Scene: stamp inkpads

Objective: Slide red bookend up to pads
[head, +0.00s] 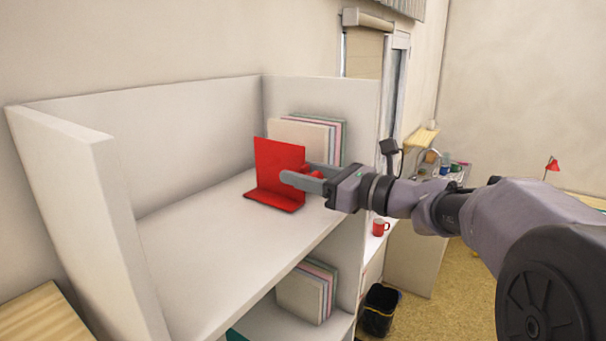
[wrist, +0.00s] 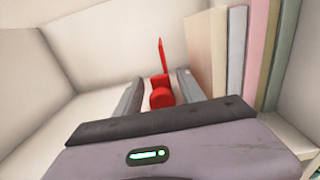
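The red bookend (head: 279,165) stands upright on the upper shelf, its flat foot resting on the board. It also shows ahead in the wrist view (wrist: 162,58), edge on, with a red knob (wrist: 161,97) nearer the camera. The pads (head: 308,135) stand in a row behind and right of the bookend, against the right panel; they fill the right of the wrist view (wrist: 232,55). My gripper (head: 300,178) is at the bookend's right side. In the wrist view its two fingers (wrist: 160,88) are apart, either side of the knob, with small gaps visible.
The upper shelf (head: 190,240) is bare to the left of the bookend. Its right panel (head: 360,115) stands beside the pads. A lower shelf holds more upright pads (head: 307,290). A red mug (head: 380,227) and a dark bin (head: 379,310) are beyond the shelf.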

